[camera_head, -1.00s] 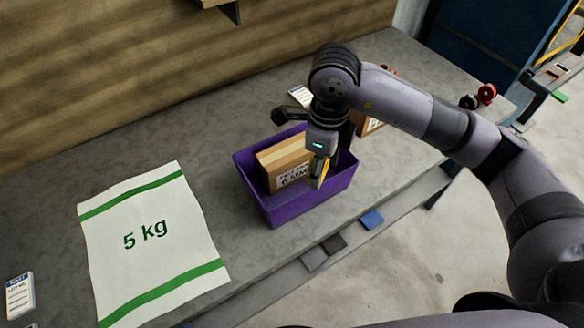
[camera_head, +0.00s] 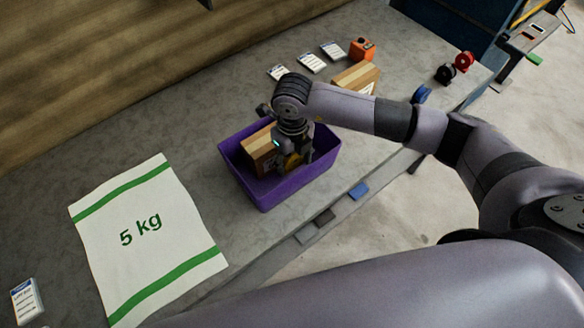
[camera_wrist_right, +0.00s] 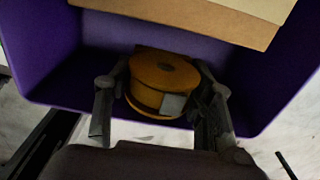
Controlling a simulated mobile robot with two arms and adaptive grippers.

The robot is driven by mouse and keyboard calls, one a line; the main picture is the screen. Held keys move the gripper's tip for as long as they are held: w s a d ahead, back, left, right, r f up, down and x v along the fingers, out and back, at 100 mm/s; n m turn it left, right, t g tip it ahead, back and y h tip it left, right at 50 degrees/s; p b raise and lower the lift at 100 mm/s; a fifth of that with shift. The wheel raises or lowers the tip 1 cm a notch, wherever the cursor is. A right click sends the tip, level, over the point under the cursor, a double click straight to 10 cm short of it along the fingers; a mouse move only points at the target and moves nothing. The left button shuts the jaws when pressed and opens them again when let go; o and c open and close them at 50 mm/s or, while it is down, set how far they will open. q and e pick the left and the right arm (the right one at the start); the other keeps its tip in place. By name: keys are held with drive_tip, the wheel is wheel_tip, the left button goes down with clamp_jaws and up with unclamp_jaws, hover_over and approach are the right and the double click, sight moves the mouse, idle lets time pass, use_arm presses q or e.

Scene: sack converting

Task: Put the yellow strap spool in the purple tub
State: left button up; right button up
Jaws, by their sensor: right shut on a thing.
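The purple tub (camera_head: 265,196) stands on the grey bench with a cardboard box (camera_head: 257,152) inside it. My right gripper (camera_head: 292,165) reaches down into the tub beside the box. It is shut on the yellow strap spool (camera_wrist_right: 162,82), which shows between its two fingers in the right wrist view. In the head view the spool (camera_head: 292,161) is mostly hidden by the gripper. Whether the spool touches the tub floor I cannot tell. The purple tub wall (camera_wrist_right: 50,50) surrounds the spool in the wrist view. My left gripper is not in view.
A white 5 kg sack (camera_head: 145,245) lies flat left of the tub. Behind are several label cards (camera_head: 312,63), another cardboard box (camera_head: 357,77) and an orange item (camera_head: 362,48). Red (camera_head: 464,61), black (camera_head: 445,73) and blue (camera_head: 421,94) spools stand to the right.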

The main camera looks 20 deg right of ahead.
sight(292, 174)
wheel_tip(292, 174, down, 6)
drive_tip(key=shift+f+p, duration=0.15)
drive_tip(key=shift+p, duration=0.4)
drive_tip(key=shift+f, duration=0.2)
drive_tip(key=shift+f, duration=0.2)
drive_tip(key=o, duration=1.2)
drive_tip(key=shift+r, duration=0.1)
drive_tip(key=shift+c, duration=0.2)
